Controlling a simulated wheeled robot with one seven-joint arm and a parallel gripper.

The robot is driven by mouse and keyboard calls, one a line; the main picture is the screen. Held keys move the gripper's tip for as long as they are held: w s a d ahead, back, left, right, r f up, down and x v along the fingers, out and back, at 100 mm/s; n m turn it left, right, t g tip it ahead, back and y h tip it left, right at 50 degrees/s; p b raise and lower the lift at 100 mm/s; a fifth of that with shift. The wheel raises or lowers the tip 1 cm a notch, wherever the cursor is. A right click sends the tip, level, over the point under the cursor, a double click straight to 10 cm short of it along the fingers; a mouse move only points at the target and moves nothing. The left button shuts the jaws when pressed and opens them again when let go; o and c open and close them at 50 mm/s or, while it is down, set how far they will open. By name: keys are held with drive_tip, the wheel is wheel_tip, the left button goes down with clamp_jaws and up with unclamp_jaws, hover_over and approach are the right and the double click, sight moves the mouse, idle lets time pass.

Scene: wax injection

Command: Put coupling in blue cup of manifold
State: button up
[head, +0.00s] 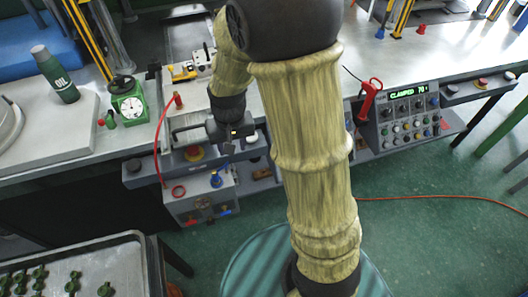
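The manifold (203,205) is a grey box under the front edge of the bench. Its blue cup (216,180) is on its top right and a red ring (179,191) is on its top left.
A grey bar handle (188,130) lies just left of my gripper. A green dial gauge (127,105) and oil bottle (55,75) stand to the left. A red-handled tool (368,100) and control panel (408,115) are to the right. A tray (125,255) of green parts is lower left.

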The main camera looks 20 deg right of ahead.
drive_tip(key=s+d+r+t, duration=0.1)
drive_tip(key=s+d+r, duration=0.3)
drive_tip(key=s+d, duration=0.3)
drive_tip(key=shift+s+t, duration=0.3)
drive_tip(key=shift+s, duration=0.55)
